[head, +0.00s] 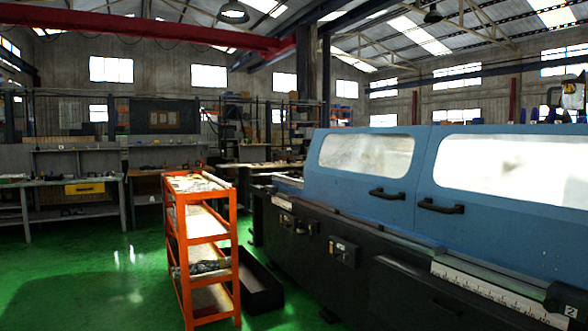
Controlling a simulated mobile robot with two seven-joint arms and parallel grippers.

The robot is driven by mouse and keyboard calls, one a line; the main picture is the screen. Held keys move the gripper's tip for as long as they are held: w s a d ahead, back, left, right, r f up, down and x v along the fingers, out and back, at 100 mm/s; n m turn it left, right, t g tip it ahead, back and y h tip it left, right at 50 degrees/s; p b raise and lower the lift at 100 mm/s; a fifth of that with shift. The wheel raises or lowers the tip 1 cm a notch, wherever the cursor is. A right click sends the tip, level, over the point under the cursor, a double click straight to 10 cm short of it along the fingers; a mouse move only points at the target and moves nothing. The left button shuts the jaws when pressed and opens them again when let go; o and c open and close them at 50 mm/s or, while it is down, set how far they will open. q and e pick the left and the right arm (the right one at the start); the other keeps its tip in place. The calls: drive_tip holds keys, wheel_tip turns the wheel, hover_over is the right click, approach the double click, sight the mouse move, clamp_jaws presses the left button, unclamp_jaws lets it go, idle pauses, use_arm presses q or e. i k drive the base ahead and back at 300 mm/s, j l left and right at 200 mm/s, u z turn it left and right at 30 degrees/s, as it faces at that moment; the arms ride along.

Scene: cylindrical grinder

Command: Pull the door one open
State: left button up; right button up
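The cylindrical grinder stands on the right of the head view, with a dark lower body and blue upper doors. The left door (341,188) has a cloudy window and a black handle (387,194). The right door (480,212) has a larger window and a black handle (441,206). The two handles sit close together on either side of the seam, and both doors look closed. I cannot tell which of them is door one. Neither of my grippers shows in this view.
An orange shelf cart (235,225) stands left of the grinder, with a black open bin (262,290) on the floor between them. A workbench (70,183) stands at the far left. The green floor (110,270) at the left is clear.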

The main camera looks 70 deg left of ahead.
sight(390, 152)
drive_tip(key=u, duration=1.9)
drive_tip(key=i+z, duration=0.1)
drive_tip(key=z, duration=0.3)
drive_tip(key=i+j+z, duration=0.1)
drive_tip(key=z, duration=0.25)
drive_tip(key=i+j+z, duration=0.45)
drive_tip(key=i+j, duration=0.35)
drive_tip(key=j, duration=0.15)
drive_tip(key=i+j+z, duration=0.1)
drive_tip(key=i+j, duration=0.15)
drive_tip(key=i+j+z, duration=0.1)
drive_tip(key=j, duration=0.35)
drive_tip(key=i+j, duration=0.3)
drive_tip(key=i+j+z, duration=0.1)
drive_tip(key=j, duration=0.3)
drive_tip(key=i+j, duration=0.3)
drive_tip(key=j+z, duration=0.05)
drive_tip(key=j, duration=0.05)
